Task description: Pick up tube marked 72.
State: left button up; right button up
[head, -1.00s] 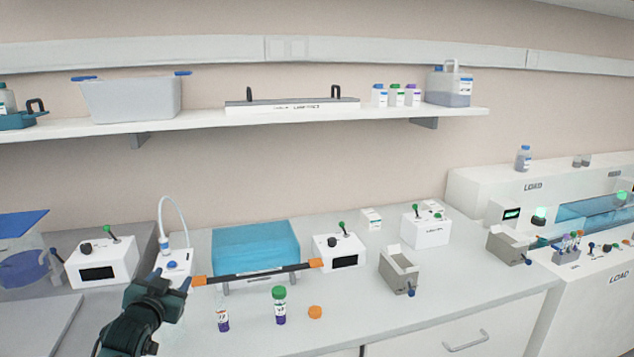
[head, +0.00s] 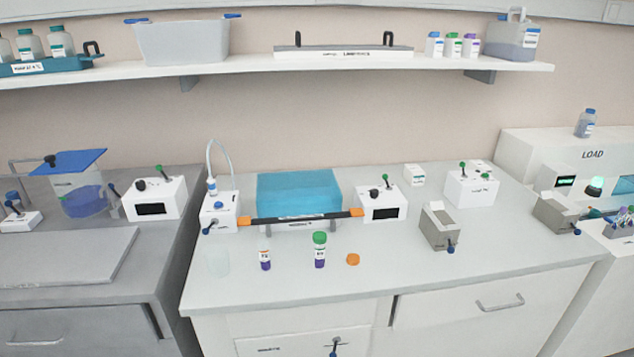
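Two small tubes with purple lower parts stand upright on the white bench (head: 420,270). The shorter tube (head: 265,259) is on the left and shows no coloured cap; its label may read 72, but the print is too small to be sure. The taller tube (head: 319,250) has a green cap, and its label is not clearly legible. A loose orange cap (head: 352,259) lies just right of the taller tube. Neither of my grippers is in view.
A faint clear cup (head: 217,262) stands left of the tubes. Behind them are a blue tank (head: 299,190) with a black, orange-ended bar across its front, and a white control box (head: 382,202). A grey open box (head: 440,229) stands right. The bench front is clear.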

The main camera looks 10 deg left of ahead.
aim_at(265, 267)
jog(key=i+l+u, duration=0.25)
jog(key=l, duration=0.4)
jog(key=i+l+u, duration=0.3)
jog(key=l, duration=0.45)
jog(key=i+l+u, duration=0.15)
jog(key=i+l, duration=0.1)
jog(key=l, duration=0.1)
